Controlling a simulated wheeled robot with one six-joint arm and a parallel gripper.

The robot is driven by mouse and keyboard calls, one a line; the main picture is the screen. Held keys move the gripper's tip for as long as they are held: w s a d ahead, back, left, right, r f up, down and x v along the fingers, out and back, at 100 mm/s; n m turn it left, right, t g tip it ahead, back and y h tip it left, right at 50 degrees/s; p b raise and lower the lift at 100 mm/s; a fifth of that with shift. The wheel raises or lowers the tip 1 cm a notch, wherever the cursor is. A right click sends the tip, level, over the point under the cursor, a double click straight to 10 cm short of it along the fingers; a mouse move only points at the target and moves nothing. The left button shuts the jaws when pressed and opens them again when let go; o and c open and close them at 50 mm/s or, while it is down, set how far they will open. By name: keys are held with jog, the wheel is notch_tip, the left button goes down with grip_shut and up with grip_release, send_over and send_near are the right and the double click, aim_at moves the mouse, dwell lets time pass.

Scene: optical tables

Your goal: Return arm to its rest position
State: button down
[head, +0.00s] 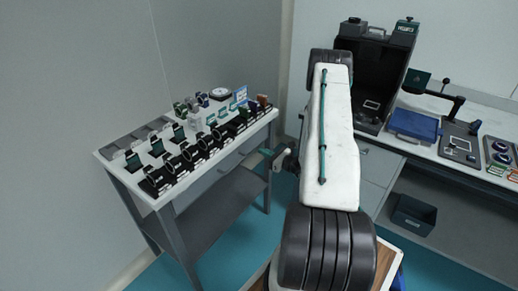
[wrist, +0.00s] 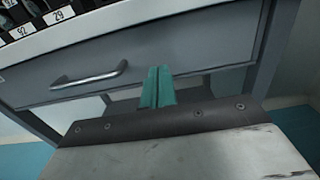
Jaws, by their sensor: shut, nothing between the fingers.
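My gripper (wrist: 157,88) shows in the wrist view as two teal fingers pressed together, with nothing between them. Behind the fingers is a grey drawer front with a metal handle (wrist: 90,76) to their left. In the head view my gripper (head: 267,153) is small, at the right end of the left table, partly hidden behind my white arm link. My arm (head: 330,140) stands up through the middle of the head view, bent, with black joints at its top and bottom. Whether the fingers touch the table cannot be told.
The left table (head: 108,160) carries several dark stands with round optics and some small coloured items. On the right, a long bench (head: 430,150) holds a dark open box (head: 365,75), a blue case (head: 414,125) and instruments. A dark bin (head: 413,215) sits below. Teal floor shows between.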

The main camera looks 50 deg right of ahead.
jog(key=s+d, duration=0.1)
jog(key=s, duration=0.7)
jog(key=shift+d, duration=0.25)
jog(key=shift+f, duration=0.1)
jog(key=s+a+r+n+g+y, duration=0.2)
jog(key=a+r+n+g+y, duration=0.3)
jog(key=a+r+n+g, duration=0.5)
jog(key=s+a+r+n+g+y, duration=0.2)
jog(key=a+r+n+g+y, duration=0.35)
jog(key=a, duration=0.85)
jog(key=s+a+r+n+h, duration=0.6)
jog(key=s+a+r+n, duration=0.1)
jog(key=r, duration=0.4)
jog(key=s+a+r+n+g+h, duration=0.1)
jog(key=s+a+r+n+h, duration=0.5)
jog(key=a+r+n, duration=0.3)
notch_tip(320, 180, up, 3)
jog(key=s+n, duration=0.1)
jog(key=n, duration=0.2)
jog(key=shift+s+a, duration=0.35)
jog(key=shift+s, duration=0.05)
